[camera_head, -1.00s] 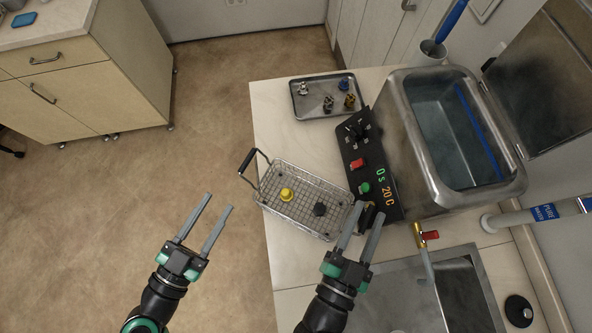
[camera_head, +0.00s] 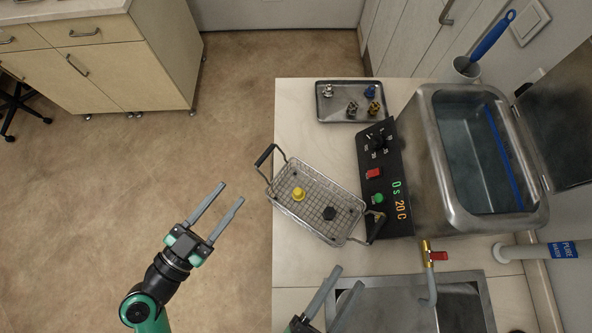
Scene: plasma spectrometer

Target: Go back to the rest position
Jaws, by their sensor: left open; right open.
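My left gripper (camera_head: 223,205) is open and empty over the floor, left of the counter. My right gripper (camera_head: 347,279) is open and empty at the bottom of the view, near the left edge of the sink and below the wire basket. Its lower part is cut off by the picture edge. The wire basket (camera_head: 334,188) stands on the counter between its two dark handles. A yellow piece (camera_head: 299,194) and a black piece (camera_head: 329,213) lie inside it. Neither gripper touches the basket.
An ultrasonic bath (camera_head: 432,180) with a black control panel (camera_head: 370,153) stands right of the basket, its lid open. A metal tray (camera_head: 331,111) with several small fittings lies behind. The sink (camera_head: 381,310) and its tap (camera_head: 427,271) are at front right.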

